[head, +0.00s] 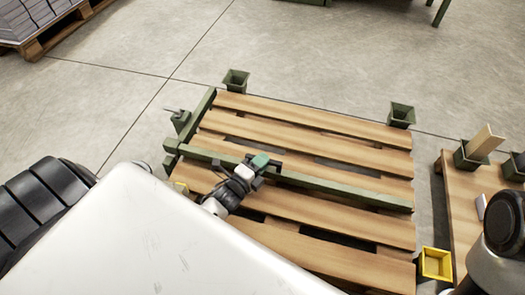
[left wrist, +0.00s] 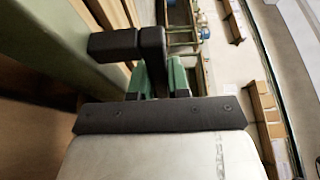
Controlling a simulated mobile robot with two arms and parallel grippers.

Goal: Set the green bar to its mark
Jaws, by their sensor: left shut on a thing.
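The long green bar (head: 345,190) lies across the wooden slats of a low pallet-like platform (head: 310,120), running from the left side to the right edge. My left gripper (head: 268,166) is at the bar, left of its middle. The gripper is shut on the green bar; the exact contact is partly hidden by the fingers. I cannot make out a clear mark for the bar. My right gripper does not show clearly.
Green sockets stand at the platform's far corners (head: 236,80) (head: 401,114). A green rail (head: 196,118) runs along the left edge. A yellow box (head: 435,264) is at the near right corner.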

